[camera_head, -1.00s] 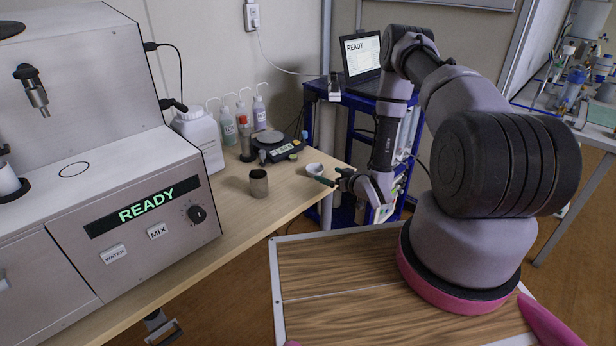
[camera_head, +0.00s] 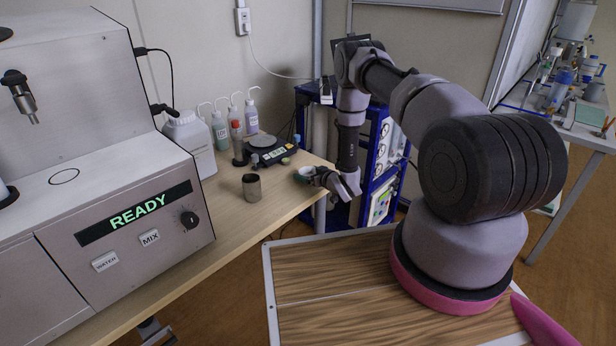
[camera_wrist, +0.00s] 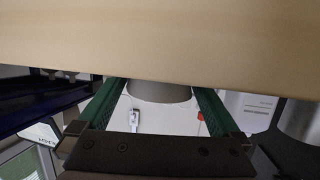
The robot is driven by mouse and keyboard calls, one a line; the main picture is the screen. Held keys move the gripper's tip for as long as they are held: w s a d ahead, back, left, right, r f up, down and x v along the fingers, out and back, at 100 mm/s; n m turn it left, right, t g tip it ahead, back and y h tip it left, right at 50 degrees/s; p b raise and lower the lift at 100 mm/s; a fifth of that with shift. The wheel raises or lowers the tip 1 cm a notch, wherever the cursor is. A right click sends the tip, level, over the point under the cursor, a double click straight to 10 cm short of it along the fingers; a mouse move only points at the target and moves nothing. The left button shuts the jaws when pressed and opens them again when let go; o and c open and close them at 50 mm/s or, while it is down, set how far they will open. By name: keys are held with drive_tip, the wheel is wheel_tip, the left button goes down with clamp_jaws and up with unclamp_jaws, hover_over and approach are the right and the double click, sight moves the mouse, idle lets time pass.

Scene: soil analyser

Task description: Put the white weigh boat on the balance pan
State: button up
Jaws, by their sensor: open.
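The white weigh boat (camera_head: 304,170) is a small round dish near the right edge of the wooden bench, in front of the balance. The balance (camera_head: 281,154) is dark, with a round pan (camera_head: 262,141); I see nothing on the pan. My gripper (camera_head: 308,177) is open and low at the bench edge, at the weigh boat. In the wrist view, which looks upside down, its green fingers (camera_wrist: 159,92) stand apart on either side of a shaded grey round thing (camera_wrist: 158,91), which seems to be the weigh boat. I cannot tell whether they touch it.
A metal cup (camera_head: 252,187) stands on the bench left of the weigh boat. The analyser (camera_head: 110,200) fills the left. A blue cart (camera_head: 384,165) stands beyond the bench.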

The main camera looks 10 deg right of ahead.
drive_tip(key=c, duration=0.8)
drive_tip(key=shift+c, duration=0.3)
drive_tip(key=shift+r, duration=0.15)
